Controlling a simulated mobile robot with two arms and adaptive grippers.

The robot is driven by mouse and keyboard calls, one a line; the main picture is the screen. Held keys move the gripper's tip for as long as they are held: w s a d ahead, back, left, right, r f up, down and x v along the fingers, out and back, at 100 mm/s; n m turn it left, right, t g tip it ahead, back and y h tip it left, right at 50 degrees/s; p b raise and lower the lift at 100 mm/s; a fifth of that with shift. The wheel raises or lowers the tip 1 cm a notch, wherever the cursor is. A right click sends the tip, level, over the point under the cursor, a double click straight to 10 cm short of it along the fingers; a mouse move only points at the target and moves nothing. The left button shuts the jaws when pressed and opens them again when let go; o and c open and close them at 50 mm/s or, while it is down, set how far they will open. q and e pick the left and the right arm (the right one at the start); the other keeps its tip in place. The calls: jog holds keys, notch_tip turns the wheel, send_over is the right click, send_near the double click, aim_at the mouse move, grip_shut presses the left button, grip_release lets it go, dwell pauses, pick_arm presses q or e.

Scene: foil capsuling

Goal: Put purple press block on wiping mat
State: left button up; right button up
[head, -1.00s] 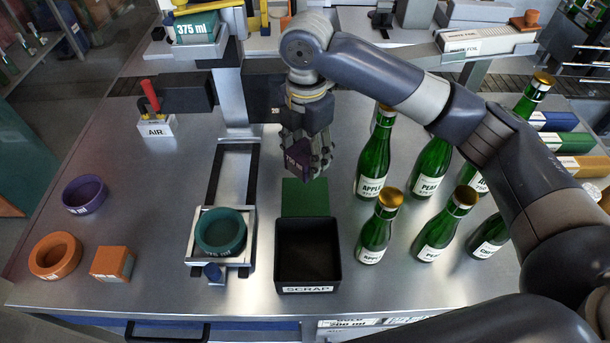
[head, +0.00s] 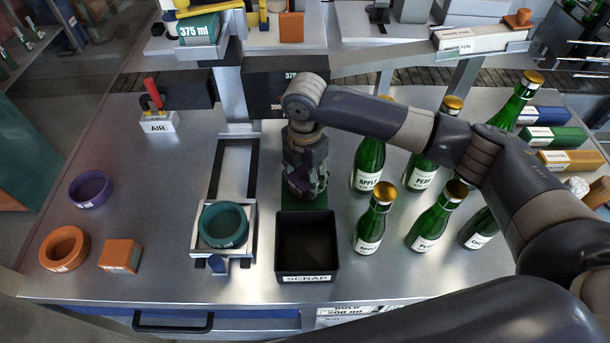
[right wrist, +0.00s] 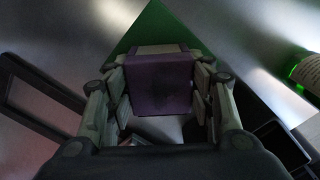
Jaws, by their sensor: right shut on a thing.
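The purple press block (right wrist: 158,82) is between the fingers of my right gripper (head: 304,192), which is shut on it. In the head view the block (head: 298,184) is partly covered by the fingers. The green wiping mat (head: 289,201) lies on the table just behind the scrap bin, and the gripper hides much of it. In the right wrist view the mat (right wrist: 150,30) shows behind the block. The block is over or at the mat; I cannot tell whether it touches. My left gripper is not in view.
The black scrap bin (head: 306,277) stands directly in front of the mat. Green bottles (head: 369,235) stand close on the right. A slide fixture with a teal ring (head: 223,224) is on the left. Further left are an orange block (head: 121,255), an orange ring (head: 64,248) and a purple ring (head: 91,188).

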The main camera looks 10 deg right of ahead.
aim_at(304, 176)
jog(key=shift+f, duration=0.15)
jog(key=o, duration=0.9)
jog(key=shift+o, duration=1)
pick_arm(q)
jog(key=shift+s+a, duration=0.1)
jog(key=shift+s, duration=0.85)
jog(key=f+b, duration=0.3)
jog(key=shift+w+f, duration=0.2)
pick_arm(e)
notch_tip(304, 176, up, 12)
